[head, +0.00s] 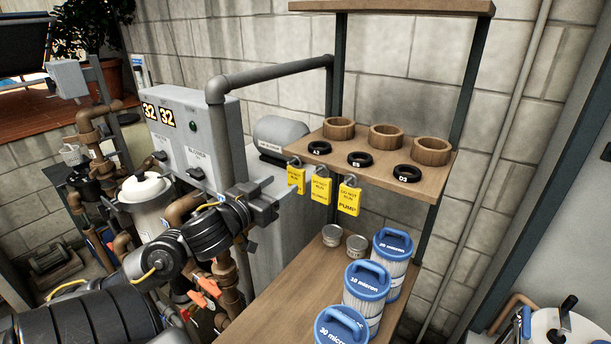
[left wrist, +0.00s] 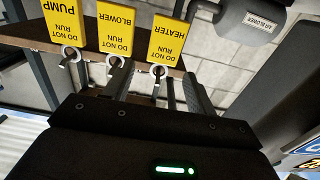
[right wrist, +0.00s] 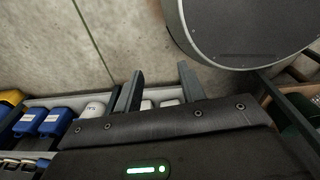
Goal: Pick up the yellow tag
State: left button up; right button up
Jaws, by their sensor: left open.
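Three yellow tags hang in a row from metal hooks on the front edge of the middle shelf. They are the heater tag (head: 296,178), the blower tag (head: 321,188) and the pump tag (head: 349,198). In the left wrist view they appear upside down: pump (left wrist: 62,22), blower (left wrist: 115,32), heater (left wrist: 168,40). My left gripper (head: 268,203) is left of the tags, closest to the heater tag. Its fingers (left wrist: 154,74) are open and apart, with the heater tag's hook and ring showing between them. My right gripper (right wrist: 160,80) is open and empty, away from the tags.
The shelf (head: 420,178) holds wooden rings and black rings. Blue-topped filter cartridges (head: 367,281) and small tins (head: 332,235) stand on the lower shelf. A grey air blower (head: 281,132) sits behind the tags. A grey control box (head: 193,133) and pipes crowd the left.

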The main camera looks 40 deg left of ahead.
aim_at(294, 176)
pick_arm(q)
jog(key=w, duration=0.2)
jog(key=w+a+b, duration=0.1)
jog(key=shift+w+a, duration=0.15)
jog(key=shift+w, duration=0.65)
jog(key=shift+s, duration=0.1)
jog(key=shift+w, duration=0.45)
jog(key=w, duration=0.1)
jog(key=w+p, duration=0.1)
jog(key=w, duration=0.2)
jog(key=shift+w+a+f+p, duration=0.1)
jog(key=shift+w+f+p, duration=0.05)
jog(key=shift+f+p, duration=0.2)
pick_arm(e)
jog(key=shift+s+a+r, duration=0.1)
jog(key=shift+s+r, duration=0.05)
jog(key=shift+s, duration=0.4)
jog(key=shift+s+r, duration=0.1)
jog(key=shift+s, duration=0.45)
pick_arm(q)
jog(key=c, duration=0.7)
pick_arm(e)
jog(key=shift+w, duration=0.1)
